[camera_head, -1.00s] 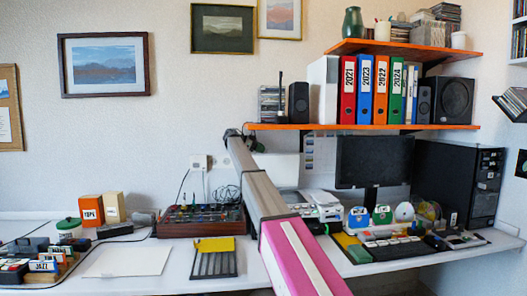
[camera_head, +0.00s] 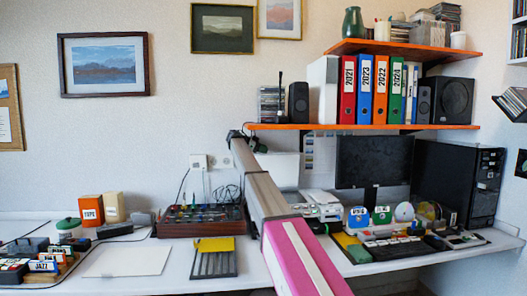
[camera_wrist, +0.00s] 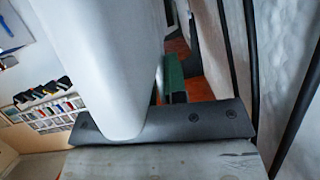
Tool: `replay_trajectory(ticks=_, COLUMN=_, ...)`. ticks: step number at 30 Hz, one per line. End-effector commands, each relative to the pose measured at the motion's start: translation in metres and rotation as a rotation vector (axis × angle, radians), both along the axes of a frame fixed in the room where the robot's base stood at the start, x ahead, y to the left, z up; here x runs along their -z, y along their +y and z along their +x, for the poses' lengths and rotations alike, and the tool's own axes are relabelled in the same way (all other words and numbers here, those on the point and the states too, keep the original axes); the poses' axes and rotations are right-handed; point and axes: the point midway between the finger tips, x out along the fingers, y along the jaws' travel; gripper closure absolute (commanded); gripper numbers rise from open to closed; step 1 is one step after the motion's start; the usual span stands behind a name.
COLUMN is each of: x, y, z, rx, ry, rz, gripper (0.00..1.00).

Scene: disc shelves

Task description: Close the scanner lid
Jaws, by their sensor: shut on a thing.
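The scanner lid (camera_head: 284,168) appears as a pale, raised panel behind my arm in the head view. My arm hides its left part, and most of the scanner's base is hidden too. My gripper (camera_head: 250,143) is at the far end of my arm, by the upper left of the lid. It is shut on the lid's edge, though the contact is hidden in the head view. In the wrist view, a large white rounded form and a dark bar fill much of the picture, and the grip is hard to make out.
An orange shelf (camera_head: 400,127) with binders and speakers runs just above and right of my gripper. A monitor (camera_head: 372,162) and a black computer tower (camera_head: 455,185) stand to the right. A mixer (camera_head: 198,219) is left of my arm. White paper (camera_head: 127,262) lies on the desk.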

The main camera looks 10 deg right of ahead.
Motion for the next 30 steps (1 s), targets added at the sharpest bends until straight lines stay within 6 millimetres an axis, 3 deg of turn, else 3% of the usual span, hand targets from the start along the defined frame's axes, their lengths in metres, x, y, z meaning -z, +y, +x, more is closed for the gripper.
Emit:
replay_trajectory(ticks=10, x=0.0, y=0.0, z=-0.004, rx=-0.002, ry=-0.026, rz=-0.001, gripper=1.0)
replay_trajectory(ticks=17, x=0.003, y=0.0, z=-0.02, rx=-0.003, ry=-0.08, rz=-0.002, gripper=1.0)
replay_trajectory(ticks=30, x=0.035, y=-0.001, z=-0.105, rx=-0.005, ry=-0.428, rz=-0.002, gripper=1.0)
